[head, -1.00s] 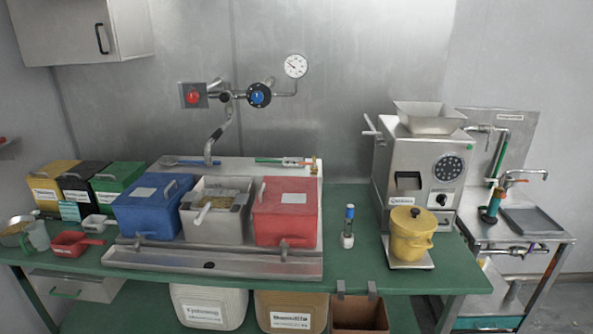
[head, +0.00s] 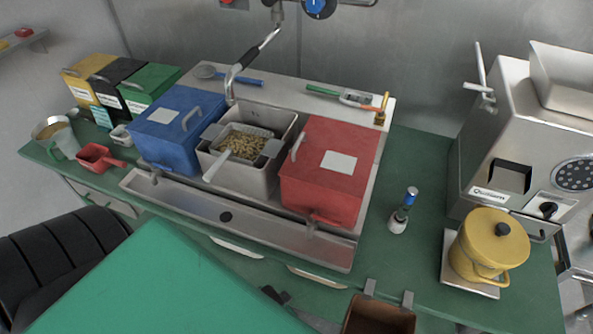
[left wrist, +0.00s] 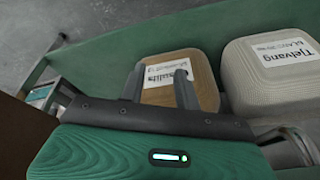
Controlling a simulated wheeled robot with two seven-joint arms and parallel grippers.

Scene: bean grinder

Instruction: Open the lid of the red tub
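The red tub (head: 325,195) stands at the right end of the steel sink unit in the head view. Its red lid (head: 350,140) is shut, with a pale label on top and a handle (head: 298,146) along its left edge. My left arm enters at the lower left, below and in front of the bench. In the left wrist view my left gripper (left wrist: 158,88) has its two grey fingers apart with nothing between them. It is away from the red tub, which does not show there. My right gripper is not in view.
A steel tub of beans (head: 243,148) stands left of the red tub, then a blue tub (head: 180,125). A tap arm (head: 250,60) hangs behind. A blue-topped bottle (head: 404,208), yellow pot (head: 487,245) and grinder (head: 510,130) stand right. A brown bin (left wrist: 180,78) sits below.

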